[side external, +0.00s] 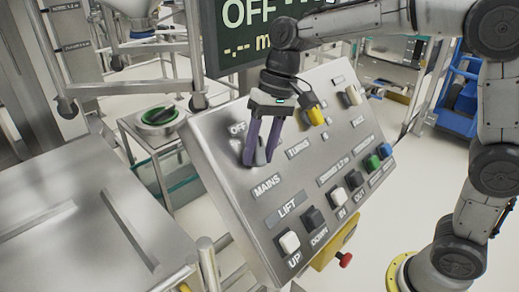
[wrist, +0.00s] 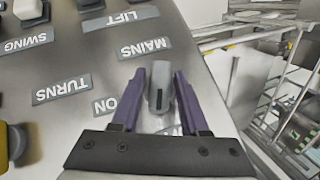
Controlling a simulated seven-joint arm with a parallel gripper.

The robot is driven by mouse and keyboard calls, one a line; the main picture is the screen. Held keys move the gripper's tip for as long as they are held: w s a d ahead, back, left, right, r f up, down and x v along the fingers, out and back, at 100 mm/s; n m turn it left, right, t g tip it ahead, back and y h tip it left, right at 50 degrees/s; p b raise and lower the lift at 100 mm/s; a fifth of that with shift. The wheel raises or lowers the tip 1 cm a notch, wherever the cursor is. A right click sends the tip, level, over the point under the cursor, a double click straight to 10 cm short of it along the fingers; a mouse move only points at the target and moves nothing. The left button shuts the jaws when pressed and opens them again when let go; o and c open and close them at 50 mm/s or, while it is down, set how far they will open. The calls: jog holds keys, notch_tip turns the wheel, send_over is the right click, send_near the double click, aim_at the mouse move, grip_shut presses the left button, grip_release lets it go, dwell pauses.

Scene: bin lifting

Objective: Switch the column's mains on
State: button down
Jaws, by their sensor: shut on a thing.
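The mains switch is a grey knob (side external: 261,155) above the MAINS label (side external: 267,186) on the tilted metal control panel (side external: 215,160). My gripper (side external: 258,160) reaches down to the panel with its purple fingers on either side of this knob, shut on it. In the wrist view, the knob (wrist: 158,88) stands between the fingertips (wrist: 160,80), with a dark line on its body. An ON label (wrist: 105,105) lies beside the left finger. An OFF label (side external: 238,128) shows in the side view. Which label the knob points to is hard to tell.
Other controls share the panel: a white UP button (side external: 289,241), a dark DOWN button (side external: 313,218), a green button (side external: 372,162), a blue one (side external: 385,150) and a yellow knob (side external: 315,116). A dark display (side external: 255,35) behind reads OFF. A red-tipped knob (side external: 345,260) juts below.

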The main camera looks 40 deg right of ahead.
jog(key=m+y, duration=0.1)
jog(key=m+t+y, duration=0.1)
jog(key=m+y, duration=0.1)
jog(key=m+t+y, duration=0.1)
jog(key=shift+d+m, duration=0.25)
jog(key=shift+m, duration=0.05)
jog(key=m+t+y, duration=0.2)
jog(key=shift+f+m, duration=0.15)
jog(key=shift+m, duration=0.25)
jog(key=shift+m+t+y, duration=0.7)
jog(key=shift+m+t, duration=0.6)
jog(key=shift+m, duration=0.1)
jog(key=c, duration=0.6)
grip_release()
jog(key=shift+s, duration=0.1)
jog(key=shift+c, duration=0.2)
jog(key=v, duration=1.3)
jog(key=shift+s+d, duration=0.25)
jog(key=shift+d, duration=0.1)
